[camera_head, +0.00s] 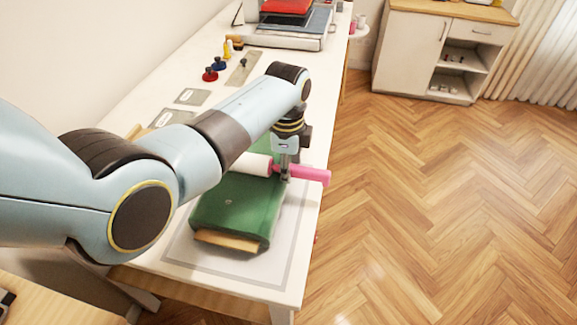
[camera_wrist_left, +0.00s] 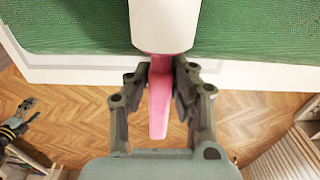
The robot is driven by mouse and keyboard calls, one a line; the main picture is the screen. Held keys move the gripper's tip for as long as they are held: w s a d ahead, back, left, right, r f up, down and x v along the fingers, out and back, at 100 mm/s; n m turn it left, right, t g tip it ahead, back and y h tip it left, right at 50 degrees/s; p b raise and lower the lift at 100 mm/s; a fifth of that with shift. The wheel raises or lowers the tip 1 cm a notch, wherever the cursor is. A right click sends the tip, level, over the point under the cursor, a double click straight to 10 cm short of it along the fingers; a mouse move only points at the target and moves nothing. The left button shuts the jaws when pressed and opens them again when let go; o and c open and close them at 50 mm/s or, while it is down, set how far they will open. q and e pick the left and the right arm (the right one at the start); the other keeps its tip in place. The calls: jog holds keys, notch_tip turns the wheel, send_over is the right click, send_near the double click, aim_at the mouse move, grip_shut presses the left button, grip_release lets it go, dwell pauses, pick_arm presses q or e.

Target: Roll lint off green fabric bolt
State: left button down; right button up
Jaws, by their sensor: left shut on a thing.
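The green fabric bolt (camera_head: 237,207) lies on the white table, with its tan core showing at the near end. It also fills the top of the left wrist view (camera_wrist_left: 75,25). A lint roller with a white roll (camera_head: 252,164) and a pink handle (camera_head: 312,175) is at the bolt, its roll over the green fabric. My left gripper (camera_head: 285,172) is shut on the pink handle, which shows between its fingers in the left wrist view (camera_wrist_left: 159,85). I cannot tell whether the roll touches the fabric. A pale speck (camera_head: 228,202) shows on the bolt. My left arm hides part of the bolt.
The white table (camera_head: 180,258) has a red-knobbed item (camera_head: 210,75), a blue one (camera_head: 219,63) and grey plates (camera_head: 192,96) further back. A press with a red top (camera_head: 287,7) stands at the far end. The wooden floor (camera_head: 430,200) at the right is clear.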

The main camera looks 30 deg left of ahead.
pick_arm(q)
jog(key=shift+s, duration=0.1)
jog(key=shift+s+d, duration=0.2)
jog(key=shift+s, duration=0.5)
jog(key=shift+s+d, duration=0.2)
jog(key=shift+s, duration=0.5)
jog(key=shift+s+d, duration=0.2)
jog(key=shift+s, duration=0.55)
jog(key=shift+s+d, duration=0.15)
jog(key=shift+s, duration=0.55)
jog(key=shift+s+d, duration=0.2)
jog(key=shift+s, duration=0.55)
jog(key=shift+s+d, duration=0.2)
jog(key=shift+s, duration=0.5)
jog(key=shift+s, duration=0.1)
jog(key=shift+s+d, duration=0.2)
jog(key=shift+s, duration=0.5)
jog(key=shift+s+d, duration=0.15)
jog(key=shift+s, duration=0.5)
